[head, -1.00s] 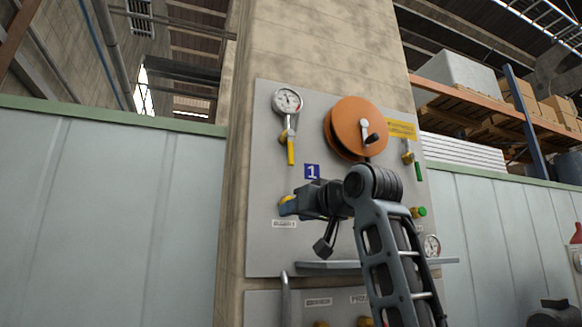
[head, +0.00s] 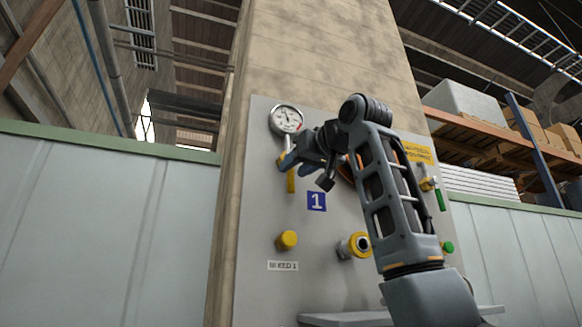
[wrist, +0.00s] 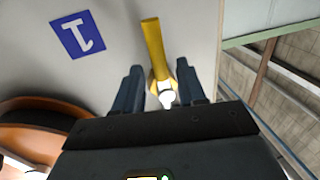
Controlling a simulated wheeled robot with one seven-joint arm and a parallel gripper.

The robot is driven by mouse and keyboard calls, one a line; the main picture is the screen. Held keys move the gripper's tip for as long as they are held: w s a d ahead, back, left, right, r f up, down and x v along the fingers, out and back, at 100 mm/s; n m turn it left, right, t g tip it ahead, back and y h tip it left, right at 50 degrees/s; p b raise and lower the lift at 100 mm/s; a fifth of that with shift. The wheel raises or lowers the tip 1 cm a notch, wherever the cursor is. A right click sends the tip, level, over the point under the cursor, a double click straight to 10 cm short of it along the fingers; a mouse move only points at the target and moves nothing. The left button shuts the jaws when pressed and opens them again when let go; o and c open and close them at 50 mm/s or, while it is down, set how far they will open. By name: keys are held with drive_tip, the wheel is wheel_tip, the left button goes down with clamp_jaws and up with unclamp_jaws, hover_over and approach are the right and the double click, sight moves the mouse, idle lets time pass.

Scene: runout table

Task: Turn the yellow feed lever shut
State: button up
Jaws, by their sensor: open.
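The yellow feed lever (head: 291,182) hangs straight down on the grey panel below a round gauge (head: 286,120). In the wrist view the lever (wrist: 153,42) runs upward in the picture from its pivot. My gripper (wrist: 159,82) is open, with one dark finger on each side of the lever's pivot end. No contact between fingers and lever is visible. In the head view my gripper (head: 290,165) is at the lever's upper end and hides part of its pivot.
A blue sign "1" (head: 317,201) is below right of the lever. My arm largely covers the orange reel (wrist: 35,112). A yellow knob (head: 287,240), a yellow-ringed fitting (head: 346,246) and a green-handled lever (head: 440,200) stick out of the panel. A shelf (head: 345,319) is below.

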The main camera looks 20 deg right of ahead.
drive_tip(key=shift+w+a+p, duration=0.15)
drive_tip(key=shift+w+p, duration=0.05)
drive_tip(key=shift+w, duration=0.5)
drive_tip(key=shift+w+a+p, duration=0.15)
drive_tip(key=shift+w, duration=0.55)
drive_tip(key=shift+c, duration=0.3)
clamp_jaws()
